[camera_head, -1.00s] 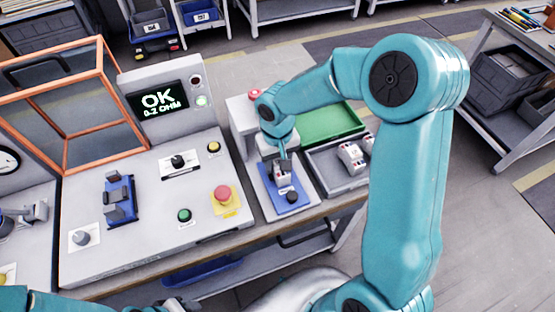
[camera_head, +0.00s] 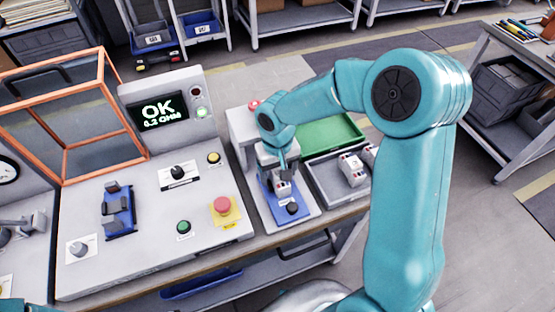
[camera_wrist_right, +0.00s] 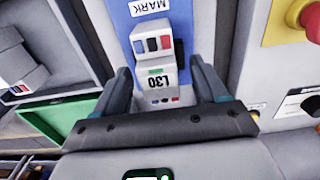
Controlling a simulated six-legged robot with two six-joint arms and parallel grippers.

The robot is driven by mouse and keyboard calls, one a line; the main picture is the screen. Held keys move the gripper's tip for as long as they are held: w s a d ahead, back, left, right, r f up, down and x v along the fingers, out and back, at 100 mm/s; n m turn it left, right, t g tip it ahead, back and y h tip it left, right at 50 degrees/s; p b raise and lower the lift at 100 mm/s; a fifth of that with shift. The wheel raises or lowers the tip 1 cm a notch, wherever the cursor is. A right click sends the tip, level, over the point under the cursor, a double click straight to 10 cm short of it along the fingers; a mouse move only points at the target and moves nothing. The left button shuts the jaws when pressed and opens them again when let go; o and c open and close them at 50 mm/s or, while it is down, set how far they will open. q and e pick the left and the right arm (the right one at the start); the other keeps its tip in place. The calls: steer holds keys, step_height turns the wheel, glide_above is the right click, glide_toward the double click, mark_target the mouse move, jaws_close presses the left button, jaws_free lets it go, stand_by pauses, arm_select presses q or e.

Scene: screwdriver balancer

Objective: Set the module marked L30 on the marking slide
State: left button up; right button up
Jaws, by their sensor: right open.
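The module marked L30 (camera_wrist_right: 160,77) is white, with a green stripe and dark, blue and red marks. It sits on the blue marking slide (camera_wrist_right: 118,12), labelled MARK. In the head view, the module (camera_head: 283,188) shows low on the blue slide (camera_head: 268,206), beside a black knob. My right gripper (camera_head: 284,165) is above the module. In the right wrist view, the right gripper (camera_wrist_right: 164,82) is open, its fingers on either side of the module with gaps visible. Its underside contact is hidden. My left gripper is out of view.
A grey tray (camera_head: 322,178) with white modules (camera_head: 352,168) is right of the slide, and a green tray (camera_head: 335,132) is behind it. The console with a red button (camera_head: 222,204) is left. Its screen (camera_head: 160,110) reads OK.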

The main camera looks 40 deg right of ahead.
step_height(320, 180, up, 16)
stand_by(0.3)
steer(key=shift+s, duration=0.1)
stand_by(0.4)
